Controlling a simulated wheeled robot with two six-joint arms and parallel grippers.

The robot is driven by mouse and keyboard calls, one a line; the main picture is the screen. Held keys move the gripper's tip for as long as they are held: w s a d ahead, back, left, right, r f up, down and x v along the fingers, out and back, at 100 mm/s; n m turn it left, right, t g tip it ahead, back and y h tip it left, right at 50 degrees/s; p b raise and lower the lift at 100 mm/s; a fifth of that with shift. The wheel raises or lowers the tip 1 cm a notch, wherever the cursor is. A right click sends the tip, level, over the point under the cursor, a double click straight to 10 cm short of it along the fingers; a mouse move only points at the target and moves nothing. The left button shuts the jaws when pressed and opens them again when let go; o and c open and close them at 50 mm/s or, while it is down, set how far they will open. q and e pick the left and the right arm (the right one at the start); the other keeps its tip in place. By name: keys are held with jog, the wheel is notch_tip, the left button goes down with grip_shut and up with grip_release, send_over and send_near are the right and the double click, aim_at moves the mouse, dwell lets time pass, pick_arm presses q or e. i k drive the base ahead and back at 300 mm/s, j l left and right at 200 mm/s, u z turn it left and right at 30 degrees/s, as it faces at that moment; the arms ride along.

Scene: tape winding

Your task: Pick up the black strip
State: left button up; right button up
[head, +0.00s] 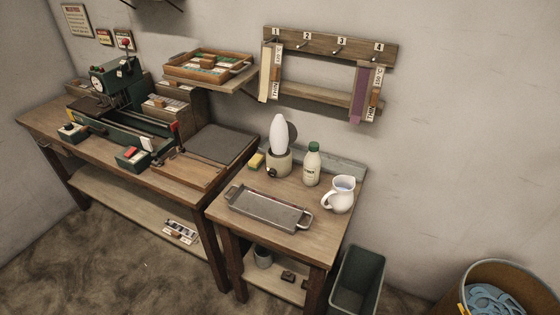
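I cannot pick out a clearly black strip in the head view. A cream strip (265,84) hangs at peg 1 of the wall rack, and a purple strip (360,98) hangs at peg 4. A thin dark, reddish band (272,198) shows along the inside of the grey metal tray (269,219) on the small table; it is too small to tell what it is. Neither of my grippers is in view.
The wooden peg rack (325,43) is on the wall. The small table (305,238) also holds a white bottle (312,167), a jug (340,196) and a white cone on a pot (278,145). A machine (115,80) stands on the left bench. Bins stand at right.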

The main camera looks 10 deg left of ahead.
aim_at(187, 236)
jog(key=u, duration=1.15)
jog(key=i+j+z, duration=0.2)
jog(key=k+j, duration=0.05)
